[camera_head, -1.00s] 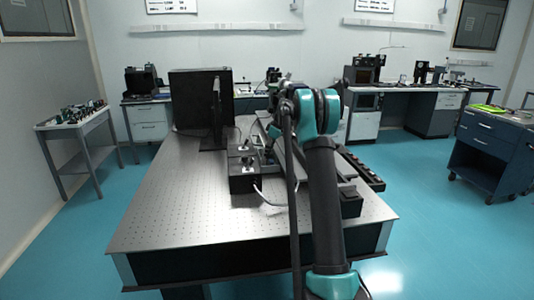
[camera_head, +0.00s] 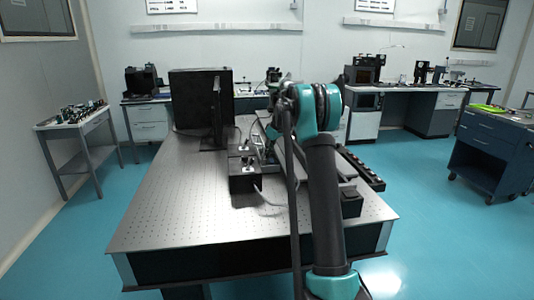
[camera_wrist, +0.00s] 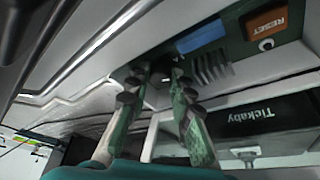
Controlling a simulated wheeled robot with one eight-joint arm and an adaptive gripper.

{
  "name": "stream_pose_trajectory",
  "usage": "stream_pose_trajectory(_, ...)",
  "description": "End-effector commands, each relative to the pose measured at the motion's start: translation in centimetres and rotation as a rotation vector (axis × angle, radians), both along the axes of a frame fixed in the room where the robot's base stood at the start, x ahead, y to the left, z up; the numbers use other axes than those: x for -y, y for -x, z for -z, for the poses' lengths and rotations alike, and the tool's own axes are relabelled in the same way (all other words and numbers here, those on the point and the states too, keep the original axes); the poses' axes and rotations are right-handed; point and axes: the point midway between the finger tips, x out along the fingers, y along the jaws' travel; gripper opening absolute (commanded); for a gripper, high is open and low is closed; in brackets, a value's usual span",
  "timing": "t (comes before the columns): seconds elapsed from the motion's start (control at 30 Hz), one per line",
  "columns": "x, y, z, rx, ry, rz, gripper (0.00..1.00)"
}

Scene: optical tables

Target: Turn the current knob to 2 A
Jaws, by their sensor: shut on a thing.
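In the wrist view, my gripper (camera_wrist: 157,82) has its two green fingers with dark pads on either side of a small dark knob (camera_wrist: 160,72) on the front of a grey instrument panel. The fingers are closed on the knob, which they partly hide. No scale, pointer or number for the knob can be read. In the head view my arm hides the gripper's contact and most of the instrument.
Beside the knob are a blue panel part (camera_wrist: 201,37), dark ribs and an orange RESET label (camera_wrist: 265,23). A dark box marked Tickaby (camera_wrist: 252,117) lies close to the right finger. A black monitor (camera_head: 193,98) stands on the optical table (camera_head: 165,210), whose front left is clear.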

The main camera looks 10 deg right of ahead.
Motion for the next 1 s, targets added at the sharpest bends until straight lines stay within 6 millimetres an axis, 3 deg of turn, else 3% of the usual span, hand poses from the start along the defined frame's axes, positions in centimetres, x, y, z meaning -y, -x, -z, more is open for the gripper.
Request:
stream_pose_trajectory(0.5,-0.27,0.15,-0.03,0.001,0.001,0.339,0.00)
stream_pose_trajectory(1.0,-0.27,0.18,-0.03,0.000,0.000,0.416,0.00)
